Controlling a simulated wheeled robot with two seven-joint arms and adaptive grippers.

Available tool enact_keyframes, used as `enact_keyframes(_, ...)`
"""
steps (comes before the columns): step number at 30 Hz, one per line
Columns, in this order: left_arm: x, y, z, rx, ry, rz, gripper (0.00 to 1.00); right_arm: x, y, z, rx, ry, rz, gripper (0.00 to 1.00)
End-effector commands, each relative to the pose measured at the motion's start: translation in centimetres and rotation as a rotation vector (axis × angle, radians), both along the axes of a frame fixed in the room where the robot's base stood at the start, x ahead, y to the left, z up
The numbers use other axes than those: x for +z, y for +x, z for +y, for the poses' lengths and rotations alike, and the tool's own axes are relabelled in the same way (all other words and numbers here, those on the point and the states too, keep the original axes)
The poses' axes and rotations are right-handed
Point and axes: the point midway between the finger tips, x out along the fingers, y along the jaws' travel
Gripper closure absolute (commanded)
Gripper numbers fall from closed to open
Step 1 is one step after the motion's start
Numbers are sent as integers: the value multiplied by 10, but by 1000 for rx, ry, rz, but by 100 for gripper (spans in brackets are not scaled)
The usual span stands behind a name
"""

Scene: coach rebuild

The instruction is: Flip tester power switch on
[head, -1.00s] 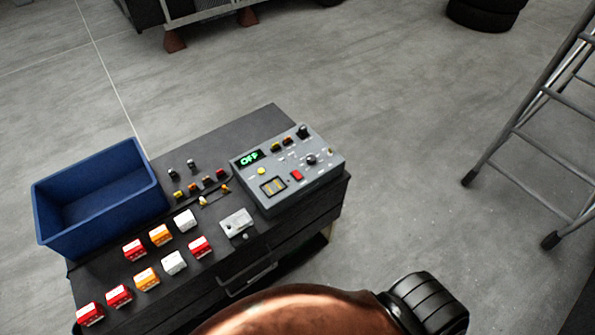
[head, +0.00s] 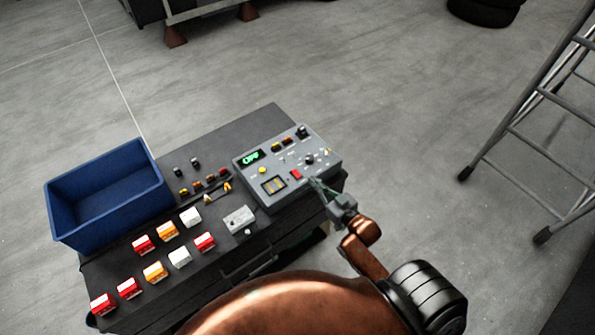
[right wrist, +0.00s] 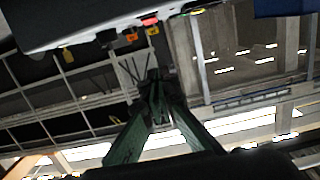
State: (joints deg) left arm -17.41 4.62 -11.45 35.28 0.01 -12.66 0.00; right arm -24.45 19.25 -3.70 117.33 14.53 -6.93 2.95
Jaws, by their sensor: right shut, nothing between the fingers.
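The grey tester (head: 258,186) sits on the right end of the dark cart top. Its small display (head: 250,158) glows green and seems to read OFF. A red switch (head: 296,174) is near the panel's front edge, with a yellow button and a black knob nearby. My right gripper (head: 314,183) is shut and empty, with its tips at the tester's front right edge, just right of the red switch. Contact cannot be told. In the right wrist view the green fingers (right wrist: 157,88) meet at their tips, below the tester's edge (right wrist: 90,22). My left gripper is not in view.
A blue bin (head: 110,232) stands at the cart's left end. Several red, orange and white blocks (head: 154,271) and a small light-grey box (head: 239,219) lie on the cart top (head: 200,295). A metal ladder (head: 520,135) stands at the right; the floor between is clear.

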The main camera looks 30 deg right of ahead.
Motion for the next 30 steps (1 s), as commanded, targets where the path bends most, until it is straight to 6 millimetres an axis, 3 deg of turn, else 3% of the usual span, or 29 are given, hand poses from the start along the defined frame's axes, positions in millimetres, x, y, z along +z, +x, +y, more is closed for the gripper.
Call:
enact_keyframes(10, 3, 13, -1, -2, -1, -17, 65, -1, 11, 1, 0, 1, -1, 100)
enact_keyframes(24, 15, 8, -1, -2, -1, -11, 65, -9, 100, 8, 0, 1, -1, 100)
enact_keyframes(30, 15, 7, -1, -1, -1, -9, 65, -40, 104, 8, 0, 1, 4, 100)
